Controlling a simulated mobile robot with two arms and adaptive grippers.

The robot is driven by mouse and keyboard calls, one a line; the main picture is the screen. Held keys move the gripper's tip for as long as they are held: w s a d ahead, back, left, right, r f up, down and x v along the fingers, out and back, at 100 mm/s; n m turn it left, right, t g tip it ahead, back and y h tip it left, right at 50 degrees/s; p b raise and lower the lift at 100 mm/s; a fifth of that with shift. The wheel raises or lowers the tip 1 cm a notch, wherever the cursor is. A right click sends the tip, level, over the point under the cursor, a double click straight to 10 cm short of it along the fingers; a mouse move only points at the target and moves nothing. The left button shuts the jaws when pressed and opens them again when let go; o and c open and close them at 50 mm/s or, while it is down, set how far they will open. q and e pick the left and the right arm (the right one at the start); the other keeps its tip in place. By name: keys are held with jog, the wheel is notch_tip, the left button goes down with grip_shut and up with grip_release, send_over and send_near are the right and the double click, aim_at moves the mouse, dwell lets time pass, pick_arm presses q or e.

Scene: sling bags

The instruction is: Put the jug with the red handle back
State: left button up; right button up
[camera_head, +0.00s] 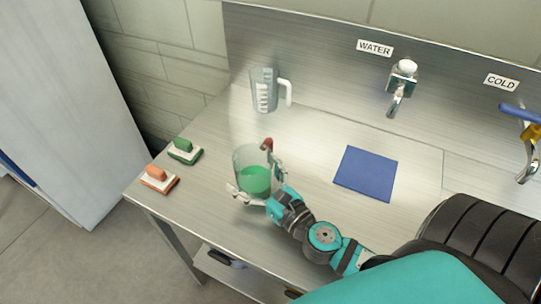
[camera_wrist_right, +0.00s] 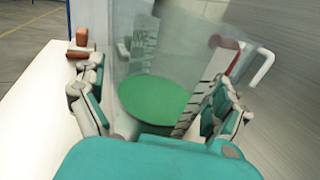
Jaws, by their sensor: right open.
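The jug with the red handle (camera_head: 254,182) stands upright on the steel counter, with green liquid in its lower part. Its red handle (camera_head: 267,145) shows at the upper right of the jug. My right gripper (camera_head: 254,190) is open, with its fingers on either side of the jug. In the right wrist view the clear jug wall (camera_wrist_right: 150,75) fills the space between the fingers, with the green liquid below. I cannot tell whether the fingers touch the jug. My left gripper is not in view.
A jug with a white handle (camera_head: 264,90) stands near the back wall. A blue mat (camera_head: 365,174) lies right of centre. A green stamp-like block (camera_head: 184,150) and an orange one (camera_head: 159,178) lie at the left edge. Taps (camera_head: 401,80) are mounted at the back.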

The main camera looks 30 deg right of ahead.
jog(key=s+b, duration=0.1)
jog(key=s, duration=0.2)
jog(key=s+b, duration=0.2)
jog(key=s, duration=0.1)
jog(key=s+d+b, duration=0.1)
jog(key=s+b, duration=0.1)
jog(key=s, duration=0.1)
jog(key=shift+s+f, duration=0.2)
jog(key=shift+s, duration=0.1)
jog(key=shift+s+d+r+b, duration=0.15)
jog(key=shift+s+b, duration=0.15)
jog(key=shift+s, duration=0.5)
